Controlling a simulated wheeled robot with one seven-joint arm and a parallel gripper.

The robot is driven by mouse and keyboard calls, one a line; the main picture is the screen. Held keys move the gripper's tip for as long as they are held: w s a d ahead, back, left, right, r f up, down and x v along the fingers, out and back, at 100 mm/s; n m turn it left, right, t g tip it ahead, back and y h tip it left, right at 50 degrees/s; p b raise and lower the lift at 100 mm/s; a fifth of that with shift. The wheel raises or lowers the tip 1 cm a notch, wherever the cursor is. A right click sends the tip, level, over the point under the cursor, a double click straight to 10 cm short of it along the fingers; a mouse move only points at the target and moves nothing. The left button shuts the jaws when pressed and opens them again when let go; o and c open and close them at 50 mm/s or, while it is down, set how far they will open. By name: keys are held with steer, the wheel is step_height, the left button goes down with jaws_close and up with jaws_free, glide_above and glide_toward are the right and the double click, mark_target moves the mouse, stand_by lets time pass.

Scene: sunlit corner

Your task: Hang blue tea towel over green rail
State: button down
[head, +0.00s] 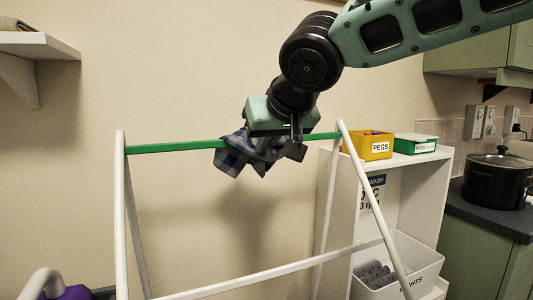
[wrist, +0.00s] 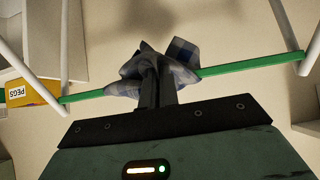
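The blue checked tea towel (head: 234,156) is bunched at the green rail (head: 170,147), right of its middle, with a corner hanging below the rail in the head view. My gripper (head: 292,148) is above and in front of the rail at the towel. In the wrist view my gripper's dark fingers (wrist: 158,70) are close together, with the towel (wrist: 181,52) gathered around their tips. The green rail (wrist: 250,66) runs out from both sides of the cloth there. The fingers and folds hide whether the towel rests on the rail.
The rail spans a white frame (head: 120,220). A yellow PEGS box (head: 379,147) and a green box (head: 415,144) stand on the white shelf unit at right. A white bin (head: 410,262) sits lower. A black pot (head: 497,180) is on the counter. The rail's left half is bare.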

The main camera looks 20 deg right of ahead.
steer(key=shift+w+f+b, duration=0.25)
steer(key=shift+f+b, duration=0.7)
steer(key=shift+b, duration=0.1)
steer(key=shift+w+f+b, duration=0.2)
steer(key=shift+f+b, duration=0.75)
steer(key=shift+b, duration=0.1)
steer(key=shift+t, duration=0.3)
steer(key=c, duration=1)
jaws_free()
